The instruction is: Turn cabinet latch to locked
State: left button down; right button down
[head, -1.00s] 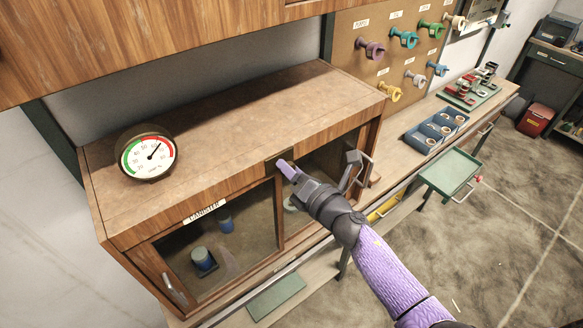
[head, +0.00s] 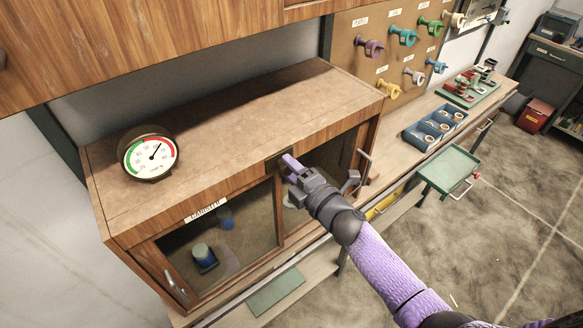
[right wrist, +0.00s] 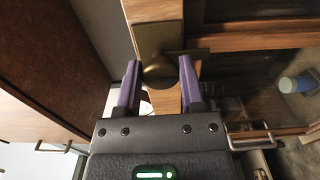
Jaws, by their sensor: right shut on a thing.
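The cabinet (head: 240,178) is a wooden case with two glass doors. Its latch (right wrist: 159,70) is a dark brass round knob with a bar pointing right, below a brass plate, in the right wrist view. My right gripper (right wrist: 160,78) has one purple finger on each side of the knob and is shut on it. In the head view my right gripper (head: 290,164) is at the top of the post between the doors, where its fingers largely hide the latch. My left gripper is not in view.
A round gauge (head: 149,155) stands on the cabinet top. A canister (head: 203,255) shows behind the left door, which has a metal handle (head: 176,286). Colored knobs hang on a pegboard (head: 365,22). A blue tray (head: 435,126) and a green tray (head: 449,168) are at right.

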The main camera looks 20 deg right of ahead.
dwell(0.4)
jog(key=shift+c, duration=1.2)
grip_release()
jog(key=v, duration=1)
jog(key=shift+b, duration=0.3)
